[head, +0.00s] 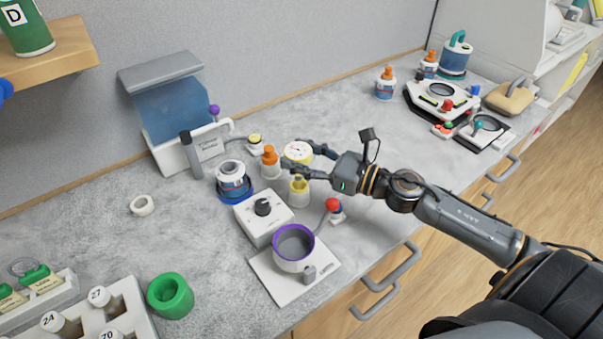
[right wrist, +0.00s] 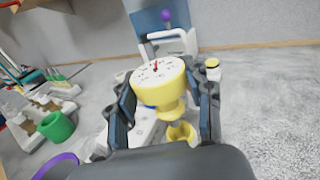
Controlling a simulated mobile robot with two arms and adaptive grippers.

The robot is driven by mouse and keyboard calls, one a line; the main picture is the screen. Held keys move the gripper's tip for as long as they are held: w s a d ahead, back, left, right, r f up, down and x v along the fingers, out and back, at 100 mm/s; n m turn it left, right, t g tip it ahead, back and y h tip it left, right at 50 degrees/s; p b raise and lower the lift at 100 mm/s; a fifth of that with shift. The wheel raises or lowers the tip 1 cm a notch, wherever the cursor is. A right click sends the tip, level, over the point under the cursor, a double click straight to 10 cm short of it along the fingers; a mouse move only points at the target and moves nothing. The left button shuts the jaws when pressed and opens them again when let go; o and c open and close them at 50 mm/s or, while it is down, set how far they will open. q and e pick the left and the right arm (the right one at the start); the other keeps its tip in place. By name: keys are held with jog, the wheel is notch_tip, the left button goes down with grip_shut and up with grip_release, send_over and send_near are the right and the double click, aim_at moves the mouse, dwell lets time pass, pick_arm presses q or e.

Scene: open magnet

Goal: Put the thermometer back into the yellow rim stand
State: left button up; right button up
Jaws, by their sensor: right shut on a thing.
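The thermometer has a round white dial and a yellow body (head: 298,152). My right gripper (head: 294,160) is shut on it, with one finger on each side of the body in the right wrist view (right wrist: 160,92). The dial faces up. The yellow rim stand (head: 299,191) stands on the counter just in front of the gripper. In the right wrist view the stand (right wrist: 181,133) shows below the thermometer's yellow neck. The lower stem is mostly hidden, and I cannot tell whether its tip is inside the stand. My left gripper is not in view.
An orange-capped bottle (head: 269,162) stands close left of the gripper. A grey-white dial box (head: 263,215), a purple-rimmed pot (head: 294,243) and a red-knobbed item (head: 334,207) stand near the yellow stand.

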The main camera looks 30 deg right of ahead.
jog(key=shift+f, duration=2.3)
jog(key=o, duration=1.3)
jog(key=shift+f, duration=0.1)
jog(key=shift+o, duration=0.2)
jog(key=shift+d, duration=0.1)
jog(key=shift+s+d+b, duration=0.15)
jog(key=shift+s+b, duration=0.15)
jog(key=shift+b, duration=0.05)
jog(key=b+v, duration=0.3)
jog(key=v, duration=0.7)
jog(key=shift+s+d, duration=0.4)
jog(key=shift+s, duration=0.15)
